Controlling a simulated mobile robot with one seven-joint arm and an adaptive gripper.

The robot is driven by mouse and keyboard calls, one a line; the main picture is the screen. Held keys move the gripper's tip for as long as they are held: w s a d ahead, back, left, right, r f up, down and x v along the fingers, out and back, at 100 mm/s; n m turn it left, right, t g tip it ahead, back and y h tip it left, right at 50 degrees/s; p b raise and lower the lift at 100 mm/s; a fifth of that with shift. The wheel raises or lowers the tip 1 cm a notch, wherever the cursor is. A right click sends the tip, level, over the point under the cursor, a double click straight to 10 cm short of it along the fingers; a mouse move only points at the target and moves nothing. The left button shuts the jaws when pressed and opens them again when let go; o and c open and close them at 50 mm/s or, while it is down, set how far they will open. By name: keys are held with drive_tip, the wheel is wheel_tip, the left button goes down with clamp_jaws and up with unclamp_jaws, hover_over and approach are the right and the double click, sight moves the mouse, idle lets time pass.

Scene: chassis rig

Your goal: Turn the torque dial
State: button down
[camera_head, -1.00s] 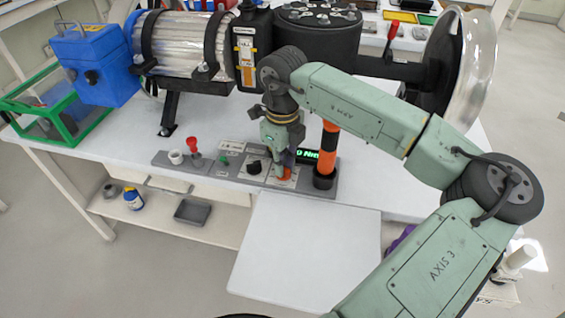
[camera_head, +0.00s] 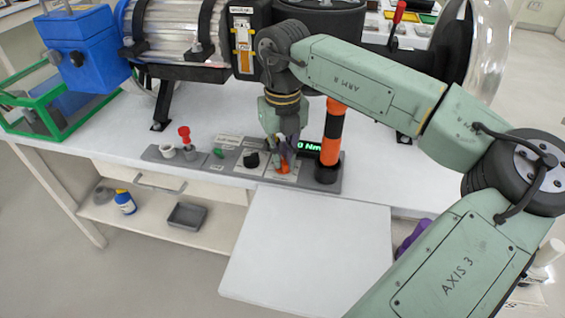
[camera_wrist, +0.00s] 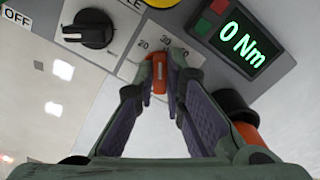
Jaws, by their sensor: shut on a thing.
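The torque dial is an orange-red knob (camera_wrist: 159,73) on a pale plate marked 20, 30 and a partly hidden number. In the wrist view its bar points roughly up the picture, between the 20 and 30 marks. My gripper (camera_wrist: 160,80) has its two purple-padded fingers shut on the knob from either side. In the head view my gripper (camera_head: 284,158) reaches down onto the panel, and the orange knob (camera_head: 284,168) shows only partly at its fingertips. The green display (camera_wrist: 243,42) beside the dial reads 0 Nm.
A black OFF-marked knob (camera_wrist: 90,29) sits left of the dial. An orange-and-black post (camera_head: 332,140) stands close on the right. A white board (camera_head: 305,245) juts out in front.

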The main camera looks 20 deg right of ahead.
sight(283, 159)
drive_tip(key=shift+m+b, duration=0.65)
drive_tip(key=shift+m, duration=0.35)
drive_tip(key=c, duration=1.7)
unclamp_jaws()
drive_tip(key=shift+o, duration=0.2)
wheel_tip(283, 159, up, 8)
drive_tip(key=shift+f, duration=0.2)
